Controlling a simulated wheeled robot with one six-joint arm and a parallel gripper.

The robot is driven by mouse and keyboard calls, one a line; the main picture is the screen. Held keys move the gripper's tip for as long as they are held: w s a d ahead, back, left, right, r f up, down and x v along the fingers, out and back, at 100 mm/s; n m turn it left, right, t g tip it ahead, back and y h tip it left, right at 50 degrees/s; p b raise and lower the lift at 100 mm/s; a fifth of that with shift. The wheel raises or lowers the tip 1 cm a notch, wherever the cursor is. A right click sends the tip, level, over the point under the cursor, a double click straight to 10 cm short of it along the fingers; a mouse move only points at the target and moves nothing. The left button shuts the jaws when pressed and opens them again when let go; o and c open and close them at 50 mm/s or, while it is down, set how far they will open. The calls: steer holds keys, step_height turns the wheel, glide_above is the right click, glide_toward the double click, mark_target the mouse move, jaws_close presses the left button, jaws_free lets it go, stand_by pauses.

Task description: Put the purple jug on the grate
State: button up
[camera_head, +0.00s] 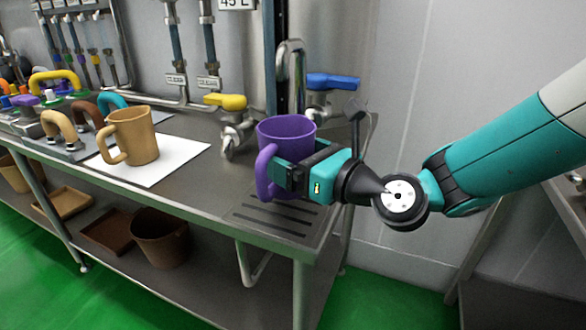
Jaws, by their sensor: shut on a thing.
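The purple jug (286,130) is upright at the right end of the steel counter, with its handle (264,174) toward the left front. My gripper (290,176) comes from the right and is shut on the purple jug. The fingers hide part of its lower body. The grate (275,217), a set of dark slots in the counter's right end, lies just below and in front of the jug. I cannot tell whether the jug's base touches the grate or is above it.
A tan jug (140,135) stands on a white sheet (186,150) to the left. A tap with a yellow handle (226,101) and one with a blue handle (333,81) stand behind the purple jug. Brown containers (160,238) sit on the lower shelf.

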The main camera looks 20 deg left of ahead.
steer(key=shift+w+a, duration=0.1)
steer(key=shift+a, duration=0.3)
steer(key=shift+f+b, duration=0.65)
steer(key=shift+f, duration=1.1)
